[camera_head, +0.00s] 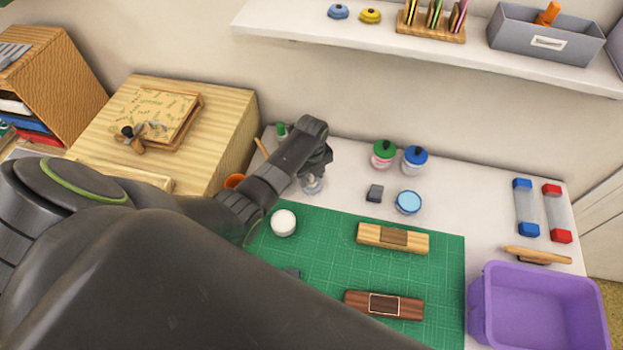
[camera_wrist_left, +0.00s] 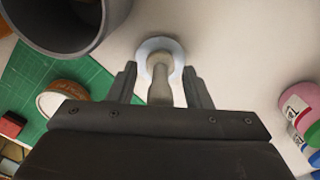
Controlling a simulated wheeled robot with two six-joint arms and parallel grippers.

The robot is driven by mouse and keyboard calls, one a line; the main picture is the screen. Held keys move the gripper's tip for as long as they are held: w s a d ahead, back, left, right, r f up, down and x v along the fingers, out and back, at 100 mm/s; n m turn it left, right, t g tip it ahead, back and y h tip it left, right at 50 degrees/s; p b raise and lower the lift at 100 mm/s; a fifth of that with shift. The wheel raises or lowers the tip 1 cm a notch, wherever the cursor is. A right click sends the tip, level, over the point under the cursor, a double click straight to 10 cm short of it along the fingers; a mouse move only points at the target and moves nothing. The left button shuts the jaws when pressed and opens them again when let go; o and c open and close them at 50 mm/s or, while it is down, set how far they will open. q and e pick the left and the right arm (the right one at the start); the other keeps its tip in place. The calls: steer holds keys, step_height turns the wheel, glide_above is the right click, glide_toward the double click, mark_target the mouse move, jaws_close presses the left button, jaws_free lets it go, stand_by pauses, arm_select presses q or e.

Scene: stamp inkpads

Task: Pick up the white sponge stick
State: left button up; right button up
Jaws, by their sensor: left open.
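A stick with a pale handle and a round whitish foot, which looks like the white sponge stick (camera_wrist_left: 159,62), stands on the white tabletop. In the head view its foot (camera_head: 312,187) shows just below my left gripper (camera_head: 318,170), which hides most of the handle. In the left wrist view the open fingers of my left gripper (camera_wrist_left: 161,90) lie on either side of the handle, with gaps visible. I cannot tell their exact height along it. My right gripper is not in view.
A white-topped round piece (camera_head: 283,222) sits on the green mat (camera_head: 330,262), close to my left forearm. A grey cup (camera_wrist_left: 68,18) stands near the gripper. Green-lidded (camera_head: 383,153) and blue-lidded (camera_head: 414,160) jars stand to the right. A shelf (camera_head: 350,42) runs above.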

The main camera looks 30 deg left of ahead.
arm_select(q)
jaws_close()
